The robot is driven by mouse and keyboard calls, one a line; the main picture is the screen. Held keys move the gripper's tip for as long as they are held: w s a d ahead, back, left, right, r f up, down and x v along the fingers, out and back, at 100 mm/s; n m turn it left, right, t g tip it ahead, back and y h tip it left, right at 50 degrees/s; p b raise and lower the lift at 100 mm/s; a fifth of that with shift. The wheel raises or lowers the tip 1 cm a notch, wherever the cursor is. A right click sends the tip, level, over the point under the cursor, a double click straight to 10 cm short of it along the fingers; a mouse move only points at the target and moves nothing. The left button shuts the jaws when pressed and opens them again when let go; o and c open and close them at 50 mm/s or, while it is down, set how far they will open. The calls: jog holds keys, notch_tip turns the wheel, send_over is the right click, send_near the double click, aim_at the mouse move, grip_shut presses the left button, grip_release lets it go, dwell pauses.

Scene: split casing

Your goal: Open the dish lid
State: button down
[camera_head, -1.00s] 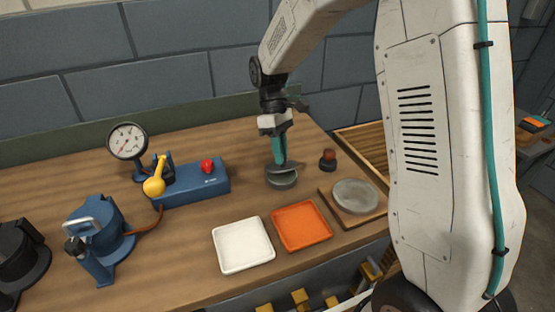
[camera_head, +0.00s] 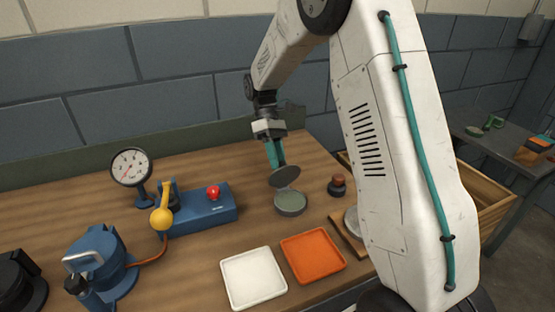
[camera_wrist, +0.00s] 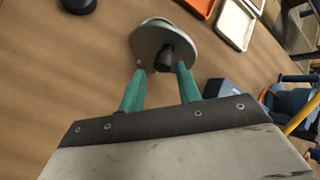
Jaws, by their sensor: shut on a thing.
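The dish (camera_head: 291,203) is a small round grey-green container standing on the wooden bench, its top open. The dish lid (camera_head: 284,176) is a flat grey disc, held tilted just above and behind the dish, apart from it. In the wrist view the lid (camera_wrist: 163,42) hangs by its dark knob between the two teal fingertips and covers most of the dish. My gripper (camera_head: 276,160) is shut on the lid; its teal fingers (camera_wrist: 165,70) show in the wrist view too.
An orange tray (camera_head: 312,257) and a white tray (camera_head: 253,279) lie in front of the dish. A brown-topped knob (camera_head: 337,185) stands to its right, near a round grey disc (camera_head: 352,222) on a board. A blue box with a red button (camera_head: 207,209) is at left. Bench is clear behind the dish.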

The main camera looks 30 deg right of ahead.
jog(key=shift+w+d+f, duration=0.1)
jog(key=shift+w+f, duration=0.55)
jog(key=shift+f, duration=0.05)
jog(key=c, duration=1.7)
grip_release()
jog(key=shift+d, duration=0.6)
jog(key=o, duration=0.4)
jog(key=shift+s+r, duration=0.1)
jog(key=shift+a, duration=0.4)
jog(key=shift+a+r, duration=0.1)
jog(key=shift+r, duration=0.05)
jog(key=v, duration=0.7)
jog(key=shift+w+r, duration=0.2)
jog(key=shift+w, duration=0.1)
